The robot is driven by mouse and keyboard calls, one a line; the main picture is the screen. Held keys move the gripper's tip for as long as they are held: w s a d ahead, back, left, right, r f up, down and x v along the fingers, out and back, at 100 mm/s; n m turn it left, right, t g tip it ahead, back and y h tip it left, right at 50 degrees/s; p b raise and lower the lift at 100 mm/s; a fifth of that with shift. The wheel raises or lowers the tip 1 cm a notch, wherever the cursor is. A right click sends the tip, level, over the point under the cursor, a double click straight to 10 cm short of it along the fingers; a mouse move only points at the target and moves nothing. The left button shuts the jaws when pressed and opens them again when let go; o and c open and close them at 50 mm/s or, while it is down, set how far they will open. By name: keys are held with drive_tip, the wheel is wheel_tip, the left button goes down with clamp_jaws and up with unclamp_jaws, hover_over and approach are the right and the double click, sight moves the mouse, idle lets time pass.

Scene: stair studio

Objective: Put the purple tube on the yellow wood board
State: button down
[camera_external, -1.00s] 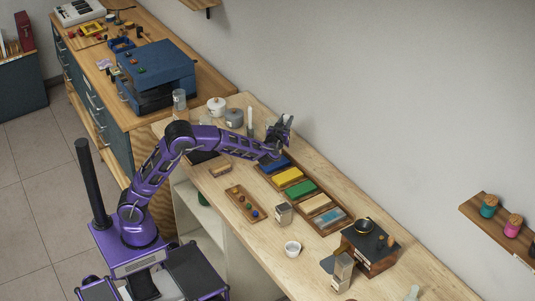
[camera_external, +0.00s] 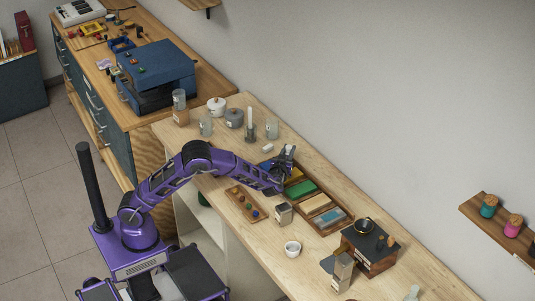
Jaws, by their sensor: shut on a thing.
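My gripper (camera_external: 287,156) is over the back part of the long wooden tray, near its blue and yellow blocks. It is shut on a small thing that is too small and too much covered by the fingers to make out. I cannot pick out a purple tube anywhere else. A yellow block (camera_external: 294,174) in the tray is partly hidden by my gripper and wrist. A narrow wooden board (camera_external: 236,193) with several small coloured balls lies to the left of the tray. I cannot tell which of these is the yellow wood board.
A green block (camera_external: 302,192) and others fill the tray. Jars, a candle (camera_external: 250,118) and a white piece (camera_external: 268,148) stand behind. A small box (camera_external: 284,213), white cup (camera_external: 292,248) and dark-topped box (camera_external: 371,240) are in front. The counter's left edge is near.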

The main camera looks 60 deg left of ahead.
drive_tip(key=shift+r, duration=0.1)
drive_tip(key=c, duration=1.2)
unclamp_jaws()
drive_tip(key=shift+f, duration=0.2)
drive_tip(key=o, duration=0.5)
